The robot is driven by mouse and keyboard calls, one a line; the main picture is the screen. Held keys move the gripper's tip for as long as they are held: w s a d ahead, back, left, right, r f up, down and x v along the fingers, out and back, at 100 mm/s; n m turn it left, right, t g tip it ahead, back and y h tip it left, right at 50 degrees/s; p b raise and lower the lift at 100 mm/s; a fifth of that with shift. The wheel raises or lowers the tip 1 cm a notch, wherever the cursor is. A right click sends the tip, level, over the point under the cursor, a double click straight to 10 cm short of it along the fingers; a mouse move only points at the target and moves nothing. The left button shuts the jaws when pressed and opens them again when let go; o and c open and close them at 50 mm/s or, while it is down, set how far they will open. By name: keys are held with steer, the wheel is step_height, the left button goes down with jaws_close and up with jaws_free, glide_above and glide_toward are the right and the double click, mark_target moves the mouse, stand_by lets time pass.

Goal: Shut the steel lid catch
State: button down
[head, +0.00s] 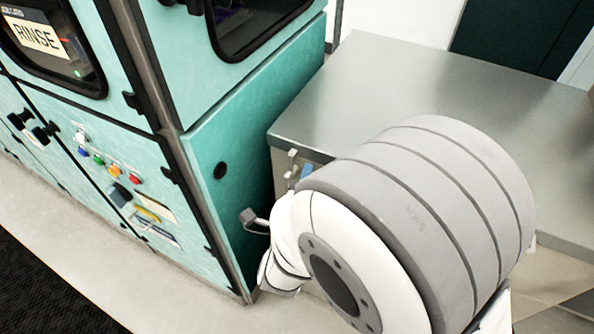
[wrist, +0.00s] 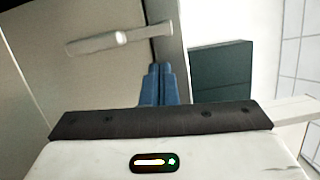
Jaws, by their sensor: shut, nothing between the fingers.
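In the wrist view, a pale grey metal catch lever (wrist: 118,40) lies across a grey-beige panel, just beyond my fingertips and to their left. In the head view, a small grey piece that looks like the same catch (head: 292,166) shows on the near side of the steel-topped unit (head: 390,85), under its top edge. My gripper (wrist: 160,70) has blue fingers, closed together and empty. One blue finger (head: 306,172) shows beside the catch in the head view; my arm hides the rest. I cannot tell whether the fingers touch the catch.
A teal machine (head: 235,150) with a RINSE sign (head: 38,37), coloured buttons and black knobs stands left of the steel unit. A dark green panel (wrist: 222,72) and white wall lie beyond the unit's edge. The steel top is bare where visible.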

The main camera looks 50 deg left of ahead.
steer(key=shift+w+d, duration=0.2)
steer(key=shift+d, duration=0.35)
steer(key=shift+w+d, duration=0.15)
steer(key=shift+d, duration=0.35)
steer(key=v, duration=0.9)
steer(key=shift+s+b, duration=0.3)
steer(key=shift+b, duration=0.05)
steer(key=shift+s+r, duration=0.1)
steer(key=shift+s, duration=0.05)
